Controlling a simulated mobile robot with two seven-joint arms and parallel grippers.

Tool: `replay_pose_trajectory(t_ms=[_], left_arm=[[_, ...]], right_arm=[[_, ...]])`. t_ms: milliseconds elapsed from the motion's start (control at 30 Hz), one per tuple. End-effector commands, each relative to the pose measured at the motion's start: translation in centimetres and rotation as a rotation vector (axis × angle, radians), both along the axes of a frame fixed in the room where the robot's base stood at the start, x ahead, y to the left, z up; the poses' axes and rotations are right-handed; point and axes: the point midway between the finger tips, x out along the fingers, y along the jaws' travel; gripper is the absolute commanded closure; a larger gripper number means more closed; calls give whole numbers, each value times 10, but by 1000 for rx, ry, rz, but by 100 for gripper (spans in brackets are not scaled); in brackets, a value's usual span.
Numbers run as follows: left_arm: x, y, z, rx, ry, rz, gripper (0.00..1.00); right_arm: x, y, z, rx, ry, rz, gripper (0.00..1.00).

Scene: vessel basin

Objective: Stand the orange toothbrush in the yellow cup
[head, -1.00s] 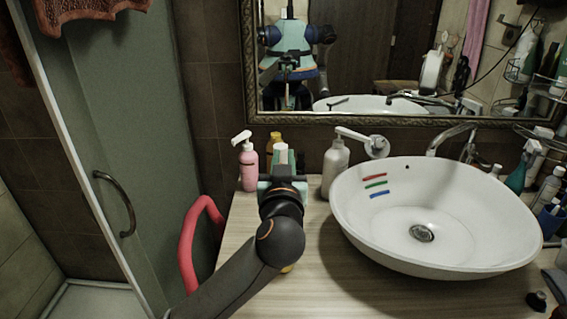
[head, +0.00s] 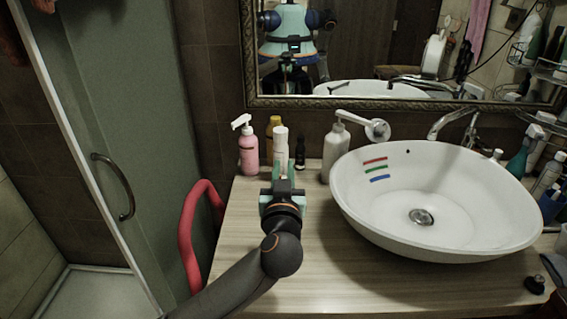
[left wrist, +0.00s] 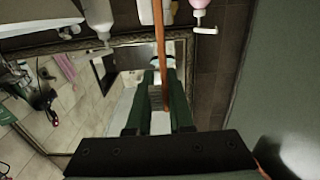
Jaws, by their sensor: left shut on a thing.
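My left gripper (head: 284,178) is above the left part of the wooden counter, its green fingers pointing toward the wall. In the left wrist view the fingers (left wrist: 160,85) are shut on a thin orange stick, the orange toothbrush (left wrist: 160,38), which runs lengthwise between them and out beyond the tips. In the head view the toothbrush cannot be made out. The yellow cup is not visible in either view now; my arm may hide it. My right gripper is not in view.
A pink pump bottle (head: 248,152), a gold bottle (head: 273,122), a white bottle (head: 281,143) and a white dispenser (head: 336,153) stand at the back. The white basin (head: 450,235) fills the right. A red rail (head: 188,235) is left of the counter (head: 330,285).

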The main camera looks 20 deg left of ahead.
Motion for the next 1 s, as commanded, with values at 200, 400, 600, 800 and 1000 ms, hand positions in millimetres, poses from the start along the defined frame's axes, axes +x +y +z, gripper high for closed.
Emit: replay_pose_trajectory(t_ms=[200,400,600,800,1000], left_arm=[[0,0,-3,0,0,0,100],[0,0,-3,0,0,0,100],[0,0,-3,0,-1,0,58],[0,0,-3,0,-1,0,46],[0,0,-3,0,0,0,46]], right_arm=[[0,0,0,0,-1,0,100],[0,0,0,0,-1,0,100],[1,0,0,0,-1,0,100],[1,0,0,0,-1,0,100],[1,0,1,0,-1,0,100]])
